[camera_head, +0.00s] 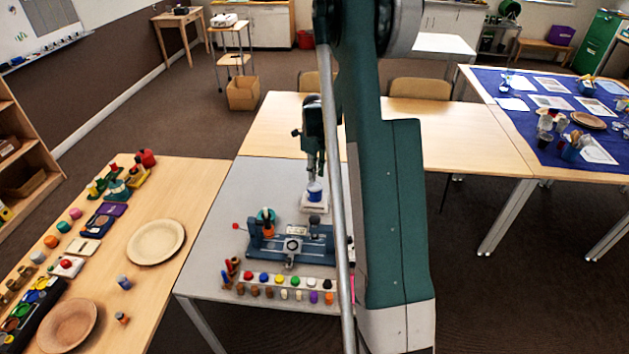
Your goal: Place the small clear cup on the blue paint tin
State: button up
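My gripper (315,183) points straight down over the grey table in the middle of the view. Directly under it is a blue cylinder with a pale upper part (315,194), which looks like the blue paint tin. It stands on a white square base (313,208). The fingertips are at or just above its top; I cannot tell if they touch it. The fingers are too small to show whether they are open or shut. I cannot make out a small clear cup; anything clear at the fingertips is too small to tell.
A teal bench device (292,243) stands close in front of the white base. A white rack of coloured pegs (290,284) lies nearer. The left table holds round plates (156,242) and several small items. My own arm hides the table's right part.

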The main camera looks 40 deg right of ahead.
jog(key=shift+f, duration=1.85)
jog(key=shift+f, duration=0.2)
jog(key=o, duration=0.6)
jog(key=shift+r, duration=0.2)
notch_tip(320, 180, up, 12)
